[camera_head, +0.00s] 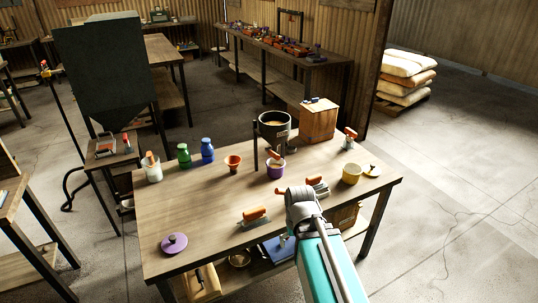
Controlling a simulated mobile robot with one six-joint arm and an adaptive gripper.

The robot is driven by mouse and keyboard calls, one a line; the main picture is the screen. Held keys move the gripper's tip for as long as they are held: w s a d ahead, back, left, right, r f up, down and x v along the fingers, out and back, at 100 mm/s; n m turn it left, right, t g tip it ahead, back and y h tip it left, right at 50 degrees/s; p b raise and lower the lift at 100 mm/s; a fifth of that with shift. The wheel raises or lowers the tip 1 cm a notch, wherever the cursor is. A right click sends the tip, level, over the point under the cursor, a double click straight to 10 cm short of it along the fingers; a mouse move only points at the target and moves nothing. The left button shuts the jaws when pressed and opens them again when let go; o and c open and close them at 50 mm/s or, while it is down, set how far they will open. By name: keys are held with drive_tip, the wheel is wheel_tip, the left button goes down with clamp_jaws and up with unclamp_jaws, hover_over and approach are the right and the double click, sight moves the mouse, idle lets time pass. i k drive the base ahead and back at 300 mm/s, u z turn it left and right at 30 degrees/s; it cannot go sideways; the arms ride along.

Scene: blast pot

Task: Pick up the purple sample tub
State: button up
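The purple sample tub (276,171) stands upright on the wooden workbench (215,205), right of the middle. It looks filled with pale material, and a dark upright post is beside it. A purple lid (174,243) with a knob lies apart at the bench's front left. My arm reaches in from the lower right, and my gripper (296,194) is above the bench, in front of and slightly right of the tub in the picture. Its fingers are not clear from this angle, so I cannot tell whether they are open. The tub appears clear of it.
An orange cup (233,163) is left of the tub; a yellow tub (351,174) is to the right. Orange-handled tools (254,217) lie around. Blue (207,151) and green (184,156) bottles, a dark pot (273,124) and a wooden box (318,121) stand behind. The front-left bench is mostly clear.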

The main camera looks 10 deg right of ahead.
sight(275, 169)
drive_tip(key=z, duration=0.4)
drive_tip(key=i, duration=1.1)
drive_tip(key=u, duration=0.4)
